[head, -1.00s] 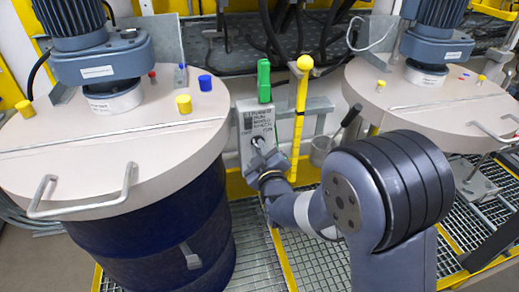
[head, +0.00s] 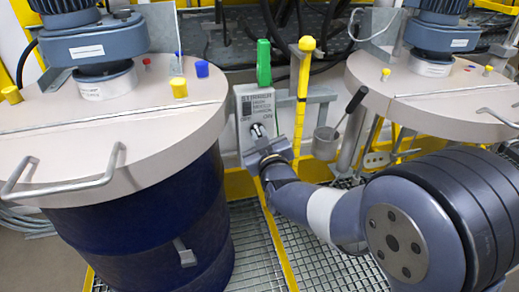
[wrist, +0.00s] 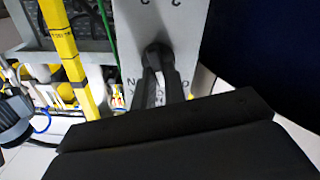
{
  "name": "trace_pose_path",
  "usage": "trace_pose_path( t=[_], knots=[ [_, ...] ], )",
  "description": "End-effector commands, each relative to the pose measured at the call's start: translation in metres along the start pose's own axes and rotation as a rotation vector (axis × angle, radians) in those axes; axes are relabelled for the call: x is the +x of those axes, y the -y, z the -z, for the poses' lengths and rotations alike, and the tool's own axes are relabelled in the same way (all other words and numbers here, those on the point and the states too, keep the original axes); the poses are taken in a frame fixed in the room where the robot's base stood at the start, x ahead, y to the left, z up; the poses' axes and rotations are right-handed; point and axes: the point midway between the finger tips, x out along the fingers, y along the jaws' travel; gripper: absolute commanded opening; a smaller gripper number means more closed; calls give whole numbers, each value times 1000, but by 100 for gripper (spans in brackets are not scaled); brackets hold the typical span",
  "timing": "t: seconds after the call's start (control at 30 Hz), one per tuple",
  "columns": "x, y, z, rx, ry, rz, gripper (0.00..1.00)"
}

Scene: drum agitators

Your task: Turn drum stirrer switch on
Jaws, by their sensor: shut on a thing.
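The grey stirrer switch box (head: 262,108) stands between the two drums, with printed lettering and OFF and ON marks on its face. Its small dark knob (head: 256,130) shows just above my gripper (head: 261,143). In the wrist view, the box face (wrist: 185,20) is upside down. My dark gripper fingers (wrist: 160,62) reach the box there and are shut on the knob, which they mostly hide. I cannot tell clearly which way the knob points.
A blue drum (head: 140,230) with a pale lid stands close on the left. Another lidded drum (head: 430,95) is at right.

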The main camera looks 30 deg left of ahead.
Motion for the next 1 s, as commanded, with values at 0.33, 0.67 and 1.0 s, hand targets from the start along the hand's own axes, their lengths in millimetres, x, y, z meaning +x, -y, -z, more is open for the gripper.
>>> trace_pose_path(
  t=[0.33,0.67,1.0],
  knots=[
    [0,0,-7,330,-4,-1,0],
    [0,-2,-8,641,-2,0,0],
    [0,-5,-7,902,0,0,0]
  ],
)
